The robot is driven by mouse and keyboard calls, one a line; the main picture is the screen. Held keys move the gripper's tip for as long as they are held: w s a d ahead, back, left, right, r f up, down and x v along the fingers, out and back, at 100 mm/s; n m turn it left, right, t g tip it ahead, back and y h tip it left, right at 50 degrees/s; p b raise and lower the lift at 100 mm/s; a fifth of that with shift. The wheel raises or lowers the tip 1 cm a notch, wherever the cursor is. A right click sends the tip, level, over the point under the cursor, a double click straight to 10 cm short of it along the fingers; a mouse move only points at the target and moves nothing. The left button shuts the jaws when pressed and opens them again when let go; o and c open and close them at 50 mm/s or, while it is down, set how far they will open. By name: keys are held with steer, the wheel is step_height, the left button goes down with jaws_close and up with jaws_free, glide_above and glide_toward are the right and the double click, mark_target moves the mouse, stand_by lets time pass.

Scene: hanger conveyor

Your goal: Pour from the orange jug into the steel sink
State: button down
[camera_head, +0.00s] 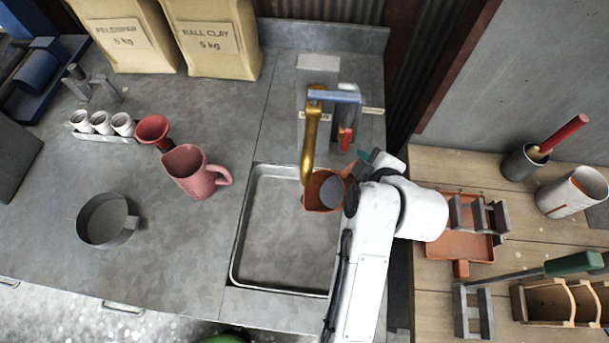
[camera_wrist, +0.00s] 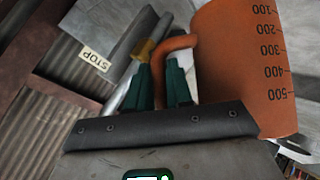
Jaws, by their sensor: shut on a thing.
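The orange jug (camera_head: 315,201) is above the back right part of the steel sink (camera_head: 238,260), close to the golden tap (camera_head: 309,150). A grey round surface shows in its mouth; I cannot tell whether it is liquid. Its exact tilt is unclear, and no stream shows. My gripper (camera_wrist: 161,85) is shut on the jug's handle (camera_wrist: 172,42), with green fingers on both sides of it. The jug's body (camera_wrist: 235,55) with dark volume marks fills the right of the wrist view. In the head view my arm covers the sink's right side.
A pink mug (camera_head: 193,176), a red funnel (camera_head: 153,130) and a grey round container (camera_head: 104,220) stand on the counter left of the sink. Behind the jug are a blue-handled fixture (camera_head: 334,97) and red piece (camera_head: 346,138). A wooden bench (camera_head: 440,165) with tools is right.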

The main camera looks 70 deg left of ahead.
mark_target(349, 172)
steer(key=shift+r, duration=0.2)
steer(key=shift+s+d+r+n+t+y+b, duration=0.1)
steer(key=shift+s+r+n+t+y+b, duration=0.25)
steer(key=shift+t+b, duration=0.25)
steer(key=shift+s+d+n+t+b, duration=0.15)
steer(key=shift+n+t+b, duration=0.1)
steer(key=shift+t+b, duration=0.25)
stand_by(0.4)
steer(key=shift+r, duration=0.1)
steer(key=shift+s+t+y+b, duration=0.3)
steer(key=shift+s+y+b, duration=0.05)
steer(key=shift+b, duration=0.45)
steer(key=shift+r+n, duration=0.1)
steer(key=shift+n, duration=0.2)
steer(key=shift+s+d+n+t+y+b, duration=0.35)
steer(key=shift+s+n+t+y+b, duration=0.35)
steer(key=shift+b, duration=1.25)
steer(key=shift+s, duration=0.25)
stand_by(0.3)
steer(key=shift+s+d+f+n+t+y+b, duration=0.3)
steer(key=shift+s+b, duration=0.25)
steer(key=shift+b, duration=0.8)
steer(key=shift+s+d+f+n+t+y+b, duration=0.15)
steer(key=shift+s+t+b, duration=0.3)
steer(key=shift+b, duration=0.9)
